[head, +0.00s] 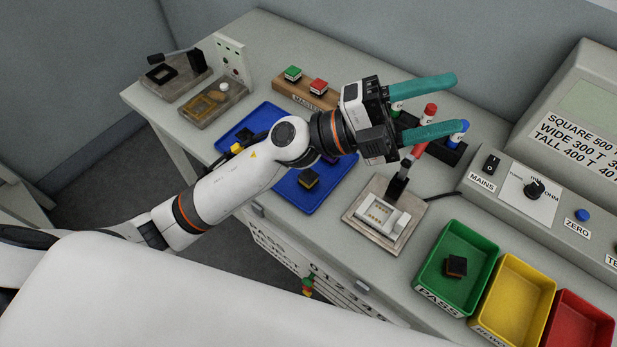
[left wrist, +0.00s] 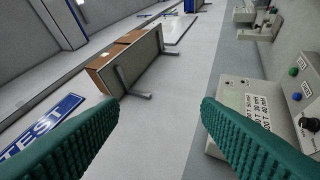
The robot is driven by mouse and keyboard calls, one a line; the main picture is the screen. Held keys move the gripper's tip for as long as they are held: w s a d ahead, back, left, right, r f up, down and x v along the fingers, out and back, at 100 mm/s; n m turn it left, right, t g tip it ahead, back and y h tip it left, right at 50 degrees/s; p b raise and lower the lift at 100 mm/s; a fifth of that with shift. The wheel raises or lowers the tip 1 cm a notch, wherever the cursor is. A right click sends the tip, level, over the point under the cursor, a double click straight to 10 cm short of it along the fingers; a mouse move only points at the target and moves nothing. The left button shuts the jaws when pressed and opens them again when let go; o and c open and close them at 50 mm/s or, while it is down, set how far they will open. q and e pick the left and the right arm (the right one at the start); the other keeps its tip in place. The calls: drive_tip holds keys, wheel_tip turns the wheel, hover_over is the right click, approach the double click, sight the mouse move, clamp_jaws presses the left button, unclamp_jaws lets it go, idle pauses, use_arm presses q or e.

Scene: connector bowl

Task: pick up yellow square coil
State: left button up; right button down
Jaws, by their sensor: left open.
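My left gripper (head: 460,103) is open and empty, its two teal fingers held high above the back of the bench, pointing right. In the left wrist view the fingers (left wrist: 158,105) stand wide apart with nothing between them. A small dark block with a yellowish-brown edge (head: 308,180) lies on the blue tray (head: 325,197), below and left of the gripper; it may be the square coil, but I cannot tell its type. Another dark block (head: 245,135) sits on the tray's far part. My left arm hides the tray's middle. My right gripper is not in view.
A test fixture with a lever (head: 372,212) stands right of the tray. A green bin (head: 484,240) holds a dark block (head: 456,266); yellow (head: 545,280) and red (head: 590,318) bins follow. Upright probes (head: 430,112) stand near the gripper. A meter box (head: 535,190) is at right.

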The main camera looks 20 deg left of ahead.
use_arm(q)
wheel_tip(320, 180, down, 3)
drive_tip(key=s+d+m+g+y, duration=0.3)
drive_tip(key=m+g, duration=0.3)
drive_tip(key=m+y+p, duration=0.2)
drive_tip(key=m+y, duration=0.1)
drive_tip(key=y, duration=1.7)
hover_over(308, 176)
drive_tip(key=f, duration=1.9)
drive_tip(key=shift+w+d+f, duration=0.2)
drive_tip(key=shift+w+f, duration=0.15)
drive_tip(key=shift+f, duration=0.7)
drive_tip(key=shift+s+f+p, duration=0.1)
drive_tip(key=shift+f+p, duration=0.2)
drive_tip(key=shift+p, duration=0.1)
drive_tip(key=f, duration=0.1)
drive_tip(key=f+p, duration=0.1)
drive_tip(key=f, duration=0.1)
drive_tip(key=shift+s+a+f, duration=0.2)
drive_tip(key=shift+s+f, duration=0.05)
drive_tip(key=shift+f, duration=0.5)
drive_tip(key=c, duration=1.1)
